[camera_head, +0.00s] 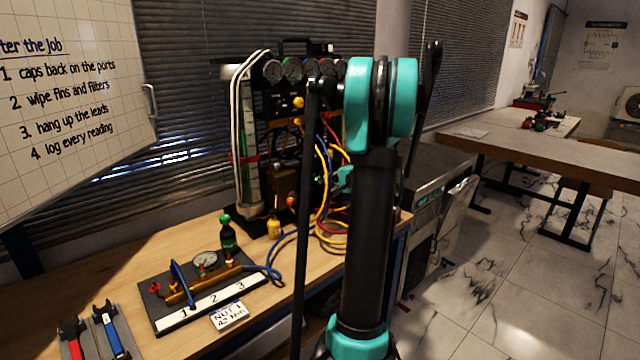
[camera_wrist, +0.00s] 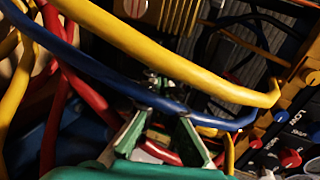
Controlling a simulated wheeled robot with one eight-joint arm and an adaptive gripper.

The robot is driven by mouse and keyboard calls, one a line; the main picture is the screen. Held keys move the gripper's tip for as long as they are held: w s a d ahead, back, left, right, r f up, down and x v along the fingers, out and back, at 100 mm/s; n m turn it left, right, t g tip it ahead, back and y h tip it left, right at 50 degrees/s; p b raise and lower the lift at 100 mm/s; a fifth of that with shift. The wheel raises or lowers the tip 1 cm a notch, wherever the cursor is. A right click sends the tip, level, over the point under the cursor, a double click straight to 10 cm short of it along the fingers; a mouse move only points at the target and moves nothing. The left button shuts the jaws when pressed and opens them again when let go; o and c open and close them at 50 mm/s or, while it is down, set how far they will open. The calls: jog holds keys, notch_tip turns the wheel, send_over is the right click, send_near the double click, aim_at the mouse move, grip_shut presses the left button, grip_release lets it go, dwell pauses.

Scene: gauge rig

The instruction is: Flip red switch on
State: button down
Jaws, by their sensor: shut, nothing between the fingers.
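My gripper (camera_wrist: 156,100) is shut and empty, with its fingertips among the hoses in the wrist view. A blue hose (camera_wrist: 100,78) and a yellow hose (camera_wrist: 170,62) cross in front of and above the fingers. In the head view a teal part of my gripper (camera_head: 343,180) shows beside the gauge rig (camera_head: 285,130), mostly behind my arm. I cannot make out a red switch for certain. A round red cap (camera_wrist: 289,158) shows at the right of the wrist view, beside blue ones and a dark panel lettered LOW. It is apart from the fingers.
Red hoses (camera_wrist: 72,85) hang left of the fingers. A yellow fitting block (camera_wrist: 300,85) is at the right. On the wooden bench (camera_head: 290,268) stand a manifold board (camera_head: 160,318) and a green-and-black bottle (camera_head: 228,236). A grey cabinet (camera_head: 440,165) stands right of my arm.

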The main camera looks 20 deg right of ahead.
jog(key=s+d+r, duration=0.1)
jog(key=s+r, duration=0.2)
jog(key=s, duration=0.1)
jog(key=shift+s+d+r, duration=0.3)
jog(key=shift+d, duration=0.05)
